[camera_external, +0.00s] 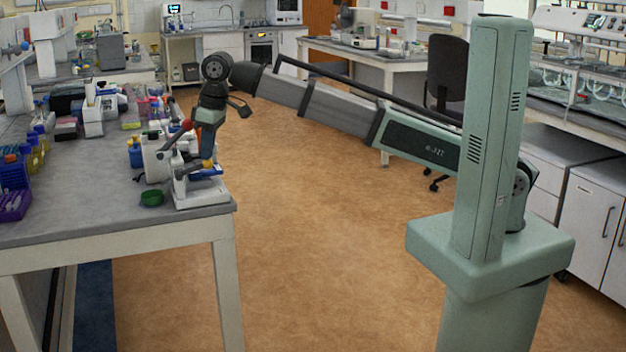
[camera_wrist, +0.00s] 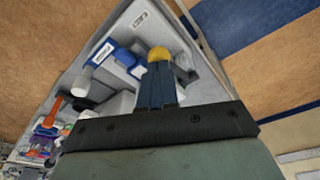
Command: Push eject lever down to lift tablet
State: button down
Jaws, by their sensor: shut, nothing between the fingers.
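The tablet press (camera_external: 200,192) is a white device on the bench's near right corner; its pale body also shows in the wrist view (camera_wrist: 118,105). It has a lever with a red knob (camera_external: 187,125) and a lower yellow knob (camera_external: 207,164), which I take for the eject lever's end. My gripper (camera_external: 207,152) points down, fingers shut and empty, with its tips right at the yellow knob. In the wrist view the dark blue fingers (camera_wrist: 157,84) end at the yellow knob (camera_wrist: 158,54); whether they touch I cannot tell. I cannot make out a tablet.
The bench edge (camera_external: 120,234) is close to the press. The floor (camera_external: 320,230) right of it is open.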

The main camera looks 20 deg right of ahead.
jog(key=shift+f, duration=0.75)
dwell(0.9)
jog(key=shift+r, duration=0.2)
dwell(0.5)
jog(key=shift+r, duration=0.5)
jog(key=shift+r, duration=0.1)
jog(key=shift+r, duration=0.5)
jog(key=shift+r, duration=0.65)
jog(key=shift+r, duration=0.15)
